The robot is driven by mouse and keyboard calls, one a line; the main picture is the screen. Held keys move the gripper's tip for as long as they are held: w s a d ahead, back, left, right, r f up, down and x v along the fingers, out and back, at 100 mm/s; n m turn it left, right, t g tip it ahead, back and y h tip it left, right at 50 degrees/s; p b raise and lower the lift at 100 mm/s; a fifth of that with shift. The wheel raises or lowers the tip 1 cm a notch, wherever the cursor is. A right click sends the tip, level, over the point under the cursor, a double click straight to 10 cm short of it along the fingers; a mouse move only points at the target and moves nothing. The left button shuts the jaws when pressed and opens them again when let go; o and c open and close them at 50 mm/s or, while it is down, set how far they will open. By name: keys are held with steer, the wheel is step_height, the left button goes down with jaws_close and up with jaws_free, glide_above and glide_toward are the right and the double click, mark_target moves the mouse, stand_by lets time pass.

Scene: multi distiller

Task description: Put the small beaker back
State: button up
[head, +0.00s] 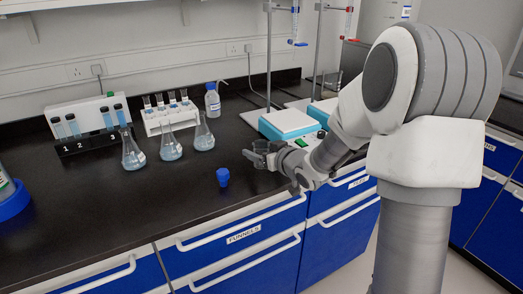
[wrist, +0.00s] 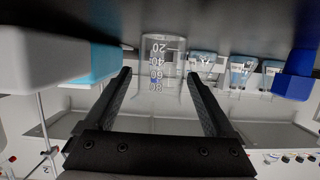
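The small beaker (wrist: 162,88) is clear glass with printed 20, 40, 60 and 80 marks. It stands between the two fingers of my gripper (wrist: 160,73) in the wrist view, which is upside down. A narrow gap shows between each finger and the glass, so the gripper looks open around it. In the head view my gripper (head: 259,157) is low over the black bench near its front edge, with the beaker (head: 261,146) at its fingers, partly hidden.
A blue cup-like piece (head: 223,177) stands left of my gripper. A blue-topped white device (head: 289,122) is just behind it. Several flasks (head: 171,147), a white rack (head: 171,118) and a bottle (head: 212,101) stand further left.

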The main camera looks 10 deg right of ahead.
steer(key=shift+r, duration=0.25)
steer(key=p+v, duration=0.3)
steer(key=v, duration=0.7)
steer(key=shift+s+d+r, duration=0.1)
steer(key=shift+s+r, duration=0.05)
steer(key=shift+s, duration=0.15)
steer(key=shift+s+d+r, duration=0.1)
steer(key=shift+s+d, duration=0.1)
steer(key=shift+s, duration=0.5)
